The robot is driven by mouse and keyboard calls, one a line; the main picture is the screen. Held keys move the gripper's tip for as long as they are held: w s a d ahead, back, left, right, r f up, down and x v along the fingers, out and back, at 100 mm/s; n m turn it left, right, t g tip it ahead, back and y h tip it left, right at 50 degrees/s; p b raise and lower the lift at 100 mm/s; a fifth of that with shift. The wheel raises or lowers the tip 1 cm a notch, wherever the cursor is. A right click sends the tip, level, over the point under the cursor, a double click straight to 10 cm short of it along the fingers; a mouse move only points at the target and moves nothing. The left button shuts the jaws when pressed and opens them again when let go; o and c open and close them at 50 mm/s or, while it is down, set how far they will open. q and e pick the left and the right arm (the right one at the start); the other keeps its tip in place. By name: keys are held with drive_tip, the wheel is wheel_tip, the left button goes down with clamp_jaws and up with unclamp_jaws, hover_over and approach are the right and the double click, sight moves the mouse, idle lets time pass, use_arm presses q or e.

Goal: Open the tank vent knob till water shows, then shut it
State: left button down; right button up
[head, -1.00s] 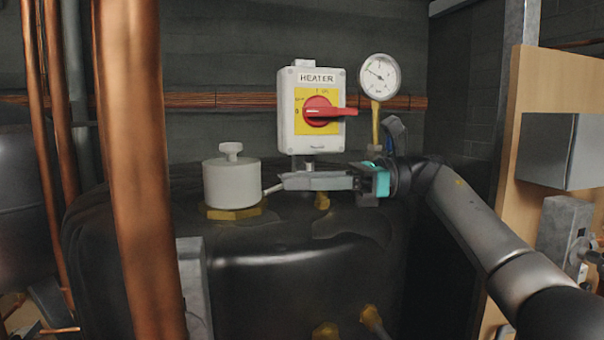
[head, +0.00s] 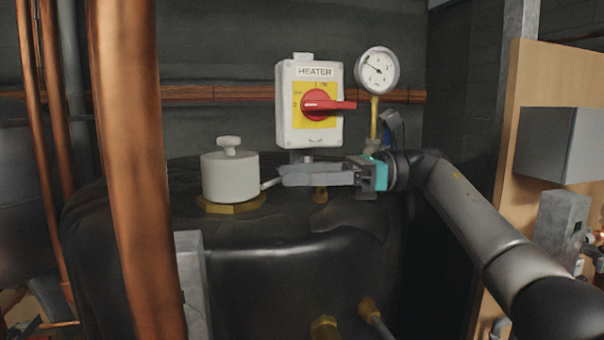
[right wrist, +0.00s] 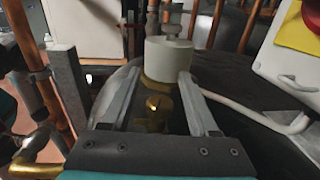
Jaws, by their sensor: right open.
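The tank vent (head: 230,176) is a pale grey cylinder with a small knob (head: 229,145) on top. It stands upright on a brass hex base (head: 232,204) on top of the black tank (head: 300,265). My right gripper (head: 281,175) comes in from the right and points left at the vent, its tips a little short of it. In the right wrist view the two fingers (right wrist: 168,84) are apart with the vent body (right wrist: 168,57) beyond their tips. A brass fitting (right wrist: 155,108) shows between and below the fingers. No water shows. My left gripper is not in view.
The heater switch box (head: 309,105) with a red handle stands just behind my gripper. A pressure gauge (head: 377,71) on a brass stem is close to my right wrist. A thick copper pipe (head: 133,170) stands in front of the tank at left. A grey pipe (right wrist: 262,118) runs beside the right finger.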

drive_tip(key=shift+d, duration=0.15)
drive_tip(key=shift+w+d+b, duration=0.1)
drive_tip(key=shift+w+d, duration=0.15)
drive_tip(key=shift+d, duration=0.95)
drive_tip(key=shift+w+d+b, duration=0.1)
drive_tip(key=shift+w+d, duration=0.15)
drive_tip(key=shift+d, duration=0.9)
drive_tip(key=shift+w+d+b, duration=0.1)
drive_tip(key=shift+w+d, duration=0.15)
drive_tip(key=shift+d, duration=0.95)
idle(4.3)
